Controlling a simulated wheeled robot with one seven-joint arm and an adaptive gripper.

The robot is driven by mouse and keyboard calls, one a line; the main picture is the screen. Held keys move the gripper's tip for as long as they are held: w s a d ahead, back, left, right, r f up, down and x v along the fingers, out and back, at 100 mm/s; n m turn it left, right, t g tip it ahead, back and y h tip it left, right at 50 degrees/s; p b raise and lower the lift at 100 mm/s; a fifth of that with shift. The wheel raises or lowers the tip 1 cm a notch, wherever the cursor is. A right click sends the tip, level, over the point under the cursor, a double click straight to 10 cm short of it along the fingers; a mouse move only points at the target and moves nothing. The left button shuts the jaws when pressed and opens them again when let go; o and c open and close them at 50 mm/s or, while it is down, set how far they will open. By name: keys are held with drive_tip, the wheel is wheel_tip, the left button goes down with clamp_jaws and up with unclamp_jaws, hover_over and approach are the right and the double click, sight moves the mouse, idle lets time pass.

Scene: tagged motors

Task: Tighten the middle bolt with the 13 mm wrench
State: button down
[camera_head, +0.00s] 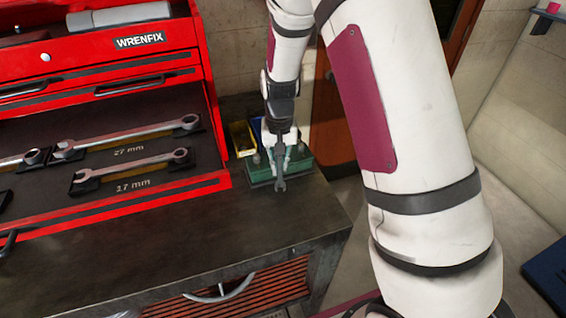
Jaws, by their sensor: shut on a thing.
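My gripper (280,164) is at the back right of the workbench, pointing down. It is shut on a dark grey wrench (280,184), whose open-ended jaw points down. The size mark on this wrench cannot be read. A green box-like object (304,163) stands on the bench behind and below the gripper. The wrench jaw shows in front of its near side; I cannot tell whether they touch. The middle bolt cannot be made out.
A red WRENFIX toolbox (195,63) stands at the left, its open drawer holding wrenches marked 27 mm (130,135) and 17 mm (130,167). A yellow bin (241,138) stands beside the green object. The front of the bench top (200,235) is clear.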

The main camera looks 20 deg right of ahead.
drive_tip(key=shift+w+a+m, duration=0.15)
drive_tip(key=shift+a+m, duration=0.2)
drive_tip(key=shift+m, duration=0.15)
drive_tip(key=shift+a, duration=0.1)
drive_tip(key=shift+w+a+m, duration=0.4)
drive_tip(key=shift+a+m, duration=0.2)
drive_tip(key=shift+m, duration=0.6)
drive_tip(key=shift+w+a+m, duration=0.55)
drive_tip(key=shift+a+m, duration=0.05)
drive_tip(key=shift+m, duration=0.6)
drive_tip(key=shift+s, duration=0.1)
drive_tip(key=shift+s+d+n, duration=0.1)
drive_tip(key=shift+d+n, duration=0.05)
drive_tip(key=shift+n, duration=0.15)
